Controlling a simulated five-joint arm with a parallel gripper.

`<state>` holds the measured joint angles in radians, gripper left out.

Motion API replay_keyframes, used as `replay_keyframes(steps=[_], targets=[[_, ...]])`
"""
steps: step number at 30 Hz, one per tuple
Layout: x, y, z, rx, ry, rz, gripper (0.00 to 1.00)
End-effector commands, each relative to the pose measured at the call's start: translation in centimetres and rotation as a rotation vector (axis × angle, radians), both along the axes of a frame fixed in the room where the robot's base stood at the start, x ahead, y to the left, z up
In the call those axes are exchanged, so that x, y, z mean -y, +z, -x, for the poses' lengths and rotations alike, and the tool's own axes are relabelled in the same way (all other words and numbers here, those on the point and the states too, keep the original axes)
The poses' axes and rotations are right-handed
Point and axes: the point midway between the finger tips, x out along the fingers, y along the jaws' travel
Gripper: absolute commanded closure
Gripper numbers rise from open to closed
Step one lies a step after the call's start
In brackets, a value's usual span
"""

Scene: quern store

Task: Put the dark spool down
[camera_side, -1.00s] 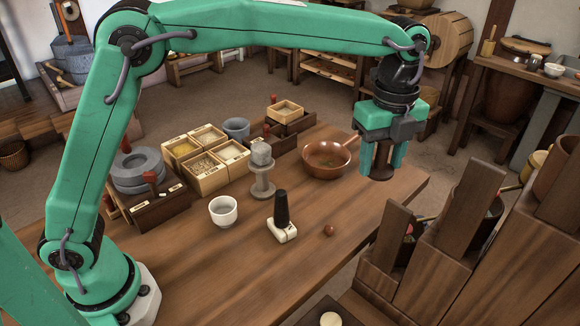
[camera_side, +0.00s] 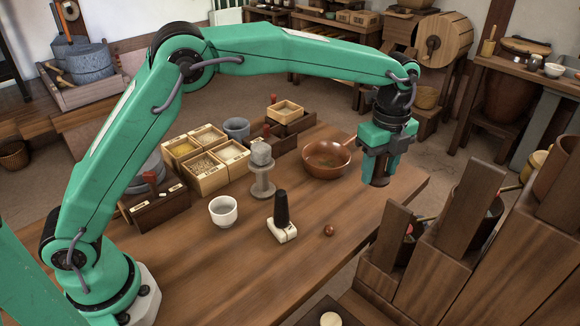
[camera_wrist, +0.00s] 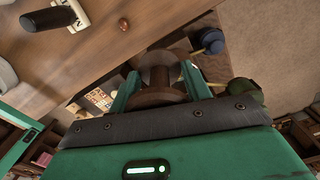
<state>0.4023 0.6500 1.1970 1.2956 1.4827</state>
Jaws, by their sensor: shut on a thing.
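The dark brown spool (camera_side: 379,180) is held between the fingers of my gripper (camera_side: 381,172), upright or nearly so, near the right end of the wooden table (camera_side: 330,222).
A brown pan (camera_side: 326,160) stands just left of the spool. A small brown ball (camera_side: 329,230), a black-handled stamp (camera_side: 282,222), a white cup (camera_side: 223,211) and a grey stand (camera_side: 262,181) are further left. Dark wooden posts (camera_side: 470,205) rise at the right.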

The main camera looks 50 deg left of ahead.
Motion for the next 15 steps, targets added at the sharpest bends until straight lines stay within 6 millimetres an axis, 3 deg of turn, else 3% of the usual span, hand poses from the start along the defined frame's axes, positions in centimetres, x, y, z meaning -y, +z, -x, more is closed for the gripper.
replay_keyframes(steps=[9, 15], targets=[[0.0, -5.2, 0.0, -0.002, 0.000, -0.001, 0.75], [0.0, -5.8, 0.0, 0.002, 0.000, 0.001, 0.75]])
